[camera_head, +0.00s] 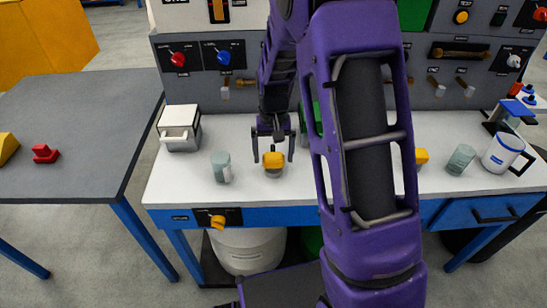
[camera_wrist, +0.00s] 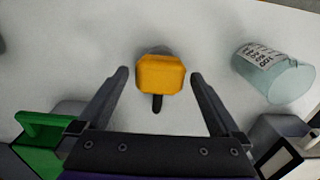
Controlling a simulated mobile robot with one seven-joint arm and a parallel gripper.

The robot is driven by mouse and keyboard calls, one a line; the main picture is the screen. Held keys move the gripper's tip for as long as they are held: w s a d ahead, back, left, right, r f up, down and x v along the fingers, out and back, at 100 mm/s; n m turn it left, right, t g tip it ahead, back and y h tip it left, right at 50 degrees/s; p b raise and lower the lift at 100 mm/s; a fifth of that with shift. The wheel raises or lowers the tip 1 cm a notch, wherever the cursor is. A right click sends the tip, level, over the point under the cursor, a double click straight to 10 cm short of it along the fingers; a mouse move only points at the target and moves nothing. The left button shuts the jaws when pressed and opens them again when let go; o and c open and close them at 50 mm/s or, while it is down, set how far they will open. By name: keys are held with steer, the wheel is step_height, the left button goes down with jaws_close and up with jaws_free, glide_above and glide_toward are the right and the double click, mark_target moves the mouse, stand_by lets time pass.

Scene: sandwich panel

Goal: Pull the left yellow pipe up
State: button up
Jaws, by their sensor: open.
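The left yellow pipe (camera_head: 273,159) stands on the white worktop, showing a blocky yellow top over a grey lower part. In the wrist view its yellow top (camera_wrist: 161,74) is centred between the fingertips, with a short dark piece sticking out below it. My gripper (camera_head: 273,150) is open above and around the yellow top, one finger on each side. In the wrist view gaps show between both fingers (camera_wrist: 160,80) and the pipe. Another yellow-topped piece (camera_head: 422,156) shows further right, partly hidden behind my arm.
A translucent measuring cup (camera_head: 220,167) stands just left of the pipe; it also shows in the wrist view (camera_wrist: 272,74). A white-and-grey box (camera_head: 180,128) is at the worktop's left end. A green object (camera_wrist: 45,130) lies near my gripper. The panel (camera_head: 205,85) with knobs rises behind.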

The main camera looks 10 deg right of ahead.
steer(key=shift+f, duration=0.35)
jaws_close()
stand_by(0.3)
